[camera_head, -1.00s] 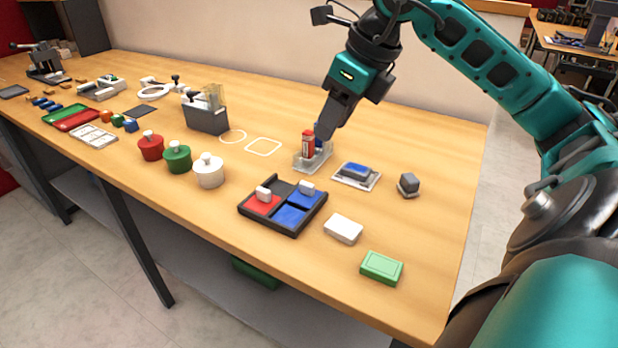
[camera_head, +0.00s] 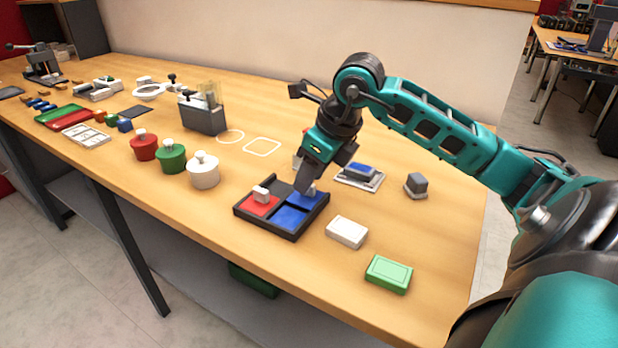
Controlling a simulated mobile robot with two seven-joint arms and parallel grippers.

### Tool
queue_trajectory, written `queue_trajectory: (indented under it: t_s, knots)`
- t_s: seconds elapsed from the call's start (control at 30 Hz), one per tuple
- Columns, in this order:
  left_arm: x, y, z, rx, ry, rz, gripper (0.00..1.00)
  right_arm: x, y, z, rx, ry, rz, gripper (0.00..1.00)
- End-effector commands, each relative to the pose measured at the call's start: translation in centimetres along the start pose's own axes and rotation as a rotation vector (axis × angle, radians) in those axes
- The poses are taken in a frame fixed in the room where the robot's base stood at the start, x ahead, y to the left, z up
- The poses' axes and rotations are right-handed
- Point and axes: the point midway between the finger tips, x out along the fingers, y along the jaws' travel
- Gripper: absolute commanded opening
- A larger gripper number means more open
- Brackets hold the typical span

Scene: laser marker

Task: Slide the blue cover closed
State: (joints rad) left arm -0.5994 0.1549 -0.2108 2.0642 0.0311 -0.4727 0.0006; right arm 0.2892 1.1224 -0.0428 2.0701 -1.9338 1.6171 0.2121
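A black divided tray (camera_head: 268,233) lies on the wooden table. Its right side shows a blue panel (camera_head: 313,200) at the back, the blue cover with a pale knob, and another blue area (camera_head: 290,218) in front. The knob is mostly hidden by my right gripper (camera_head: 305,187), whose tips point down at it. I cannot tell whether the fingers touch or grip the knob. My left gripper is out of view.
A white block (camera_head: 347,231) and a green box (camera_head: 388,273) lie right of the tray. A blue-topped pad (camera_head: 360,172) and a grey block (camera_head: 416,185) stand behind. Red, green and white lidded pots (camera_head: 203,171) stand to the left.

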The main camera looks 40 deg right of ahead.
Motion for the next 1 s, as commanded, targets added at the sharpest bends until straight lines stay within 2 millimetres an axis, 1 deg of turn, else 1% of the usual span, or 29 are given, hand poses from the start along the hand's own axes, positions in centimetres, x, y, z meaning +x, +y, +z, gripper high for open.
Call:
queue_trajectory:
  t_s: [0.03, 0.13, 0.43, 0.47, 0.83, 0.87, 1.0]
  knots:
    - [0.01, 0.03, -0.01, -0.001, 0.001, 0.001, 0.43, 0.58, 0.06, -0.03, 0.0, 0.001, 0.002, 0.39]
    - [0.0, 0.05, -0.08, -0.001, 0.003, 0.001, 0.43, 1.12, 0.05, -0.02, 0.0, 0.001, 0.001, 0.39]
    - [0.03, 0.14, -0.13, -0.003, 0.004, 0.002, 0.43, 1.32, 0.02, -0.01, 0.0, 0.0, 0.0, 0.39]
    - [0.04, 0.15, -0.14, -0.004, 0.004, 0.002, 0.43, 1.32, 0.02, -0.01, 0.0, 0.0, 0.0, 0.37]
    - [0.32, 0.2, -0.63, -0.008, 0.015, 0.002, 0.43, 1.29, 0.02, -0.02, 0.0, 0.0, 0.0, 0.02]
    - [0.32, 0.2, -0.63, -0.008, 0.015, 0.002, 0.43, 1.29, 0.03, -0.02, 0.0, 0.0, 0.0, 0.0]
    - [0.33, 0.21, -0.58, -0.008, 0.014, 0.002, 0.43, 1.28, 0.02, -0.01, 0.0, 0.0, 0.0, 0.0]
